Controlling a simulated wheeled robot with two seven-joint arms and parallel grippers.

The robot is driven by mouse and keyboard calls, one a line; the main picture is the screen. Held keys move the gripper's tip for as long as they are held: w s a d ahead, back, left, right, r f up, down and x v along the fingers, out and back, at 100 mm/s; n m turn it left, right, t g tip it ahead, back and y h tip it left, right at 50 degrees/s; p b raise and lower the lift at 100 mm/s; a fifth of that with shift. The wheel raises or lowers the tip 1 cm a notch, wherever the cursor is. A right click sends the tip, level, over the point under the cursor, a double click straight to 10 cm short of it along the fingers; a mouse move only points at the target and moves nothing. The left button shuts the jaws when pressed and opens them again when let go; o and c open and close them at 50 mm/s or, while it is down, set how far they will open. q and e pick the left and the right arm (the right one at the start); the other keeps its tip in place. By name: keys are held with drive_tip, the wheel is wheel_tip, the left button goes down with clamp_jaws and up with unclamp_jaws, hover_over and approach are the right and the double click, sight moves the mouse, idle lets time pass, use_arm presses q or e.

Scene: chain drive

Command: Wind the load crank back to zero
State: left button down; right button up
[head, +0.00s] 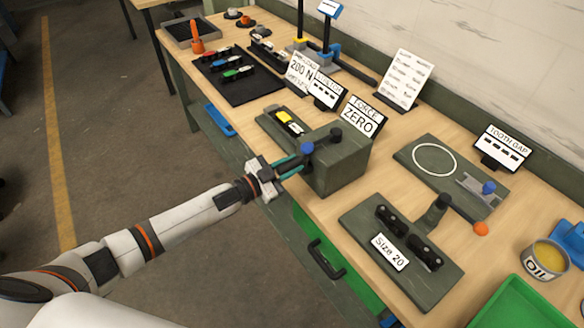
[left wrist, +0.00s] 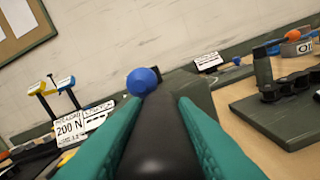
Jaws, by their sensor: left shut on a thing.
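The load crank (head: 318,141) sits on the grey-green box (head: 341,166) near the bench's front edge. It has a black arm and a blue ball (head: 307,147). My left gripper (head: 292,163) reaches in from the left and is shut on the crank's black handle. In the left wrist view, its teal fingers lie on both sides of the black handle (left wrist: 160,142), with the blue ball (left wrist: 143,81) just beyond. The sign (head: 363,117) behind the box reads "FORCE ZERO". My right gripper is not in view.
A "200 N" card (head: 300,70) stands behind the box. To the right are a "Size 20" plate (head: 391,252), a "TOOTH GAP" sign (head: 503,147), an oil tin (head: 544,261) and a green tray (head: 524,305). A black drawer handle (head: 325,261) juts from the bench front.

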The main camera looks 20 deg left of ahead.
use_arm(q)
drive_tip(key=shift+w+a+n, duration=0.1)
drive_tip(key=shift+a+n, duration=0.05)
drive_tip(key=shift+n, duration=0.15)
drive_tip(key=c, duration=1.2)
unclamp_jaws()
drive_tip(key=shift+o, duration=0.2)
drive_tip(key=b+v, duration=0.3)
drive_tip(key=v, duration=0.9)
drive_tip(key=shift+a+f, duration=0.1)
